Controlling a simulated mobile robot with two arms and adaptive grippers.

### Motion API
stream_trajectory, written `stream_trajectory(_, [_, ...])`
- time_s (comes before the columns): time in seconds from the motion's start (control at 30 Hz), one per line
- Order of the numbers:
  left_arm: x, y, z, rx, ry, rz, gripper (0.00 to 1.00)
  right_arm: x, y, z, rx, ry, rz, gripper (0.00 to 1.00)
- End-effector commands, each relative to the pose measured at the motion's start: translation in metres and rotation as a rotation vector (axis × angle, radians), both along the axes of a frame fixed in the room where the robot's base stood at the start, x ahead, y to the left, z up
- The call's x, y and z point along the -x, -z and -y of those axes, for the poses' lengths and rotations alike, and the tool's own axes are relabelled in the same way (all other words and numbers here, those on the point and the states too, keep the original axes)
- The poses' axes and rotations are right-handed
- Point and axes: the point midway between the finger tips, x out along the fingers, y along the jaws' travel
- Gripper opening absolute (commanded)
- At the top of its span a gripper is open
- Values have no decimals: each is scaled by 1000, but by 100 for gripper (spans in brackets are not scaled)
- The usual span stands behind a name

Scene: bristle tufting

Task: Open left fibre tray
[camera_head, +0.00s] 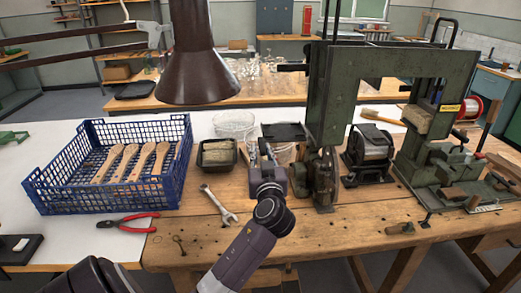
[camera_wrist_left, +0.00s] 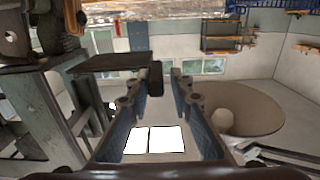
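A dark flat plate (camera_head: 284,131), which looks like the left fibre tray or its lid, sticks out from the left side of the green machine (camera_head: 331,100). My left gripper (camera_head: 264,153) is just below and in front of the plate. In the left wrist view its fingers (camera_wrist_left: 163,88) are apart, with the knob showing between or just beyond their tips. I cannot tell whether they touch it. My right gripper does not show.
A blue crate (camera_head: 62,202) with wooden brush handles stands left. A black tray of fibres (camera_head: 217,153), a clear bowl (camera_head: 233,123) and a wrench (camera_head: 219,204) lie near my left gripper. Red pliers (camera_head: 127,220) lie in front. A brown lamp shade (camera_head: 196,60) hangs above.

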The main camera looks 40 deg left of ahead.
Motion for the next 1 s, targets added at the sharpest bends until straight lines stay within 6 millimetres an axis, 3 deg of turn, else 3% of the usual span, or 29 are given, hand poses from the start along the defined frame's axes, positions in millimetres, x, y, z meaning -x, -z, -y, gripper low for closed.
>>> stream_trajectory(0.3, [44,3,52,6,1,-2,20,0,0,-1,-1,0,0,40])
stream_trajectory(0.5, [64,2,74,4,0,-3,20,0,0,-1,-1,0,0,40])
stream_trajectory(1.0, [70,1,81,1,-2,-2,20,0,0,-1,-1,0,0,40])
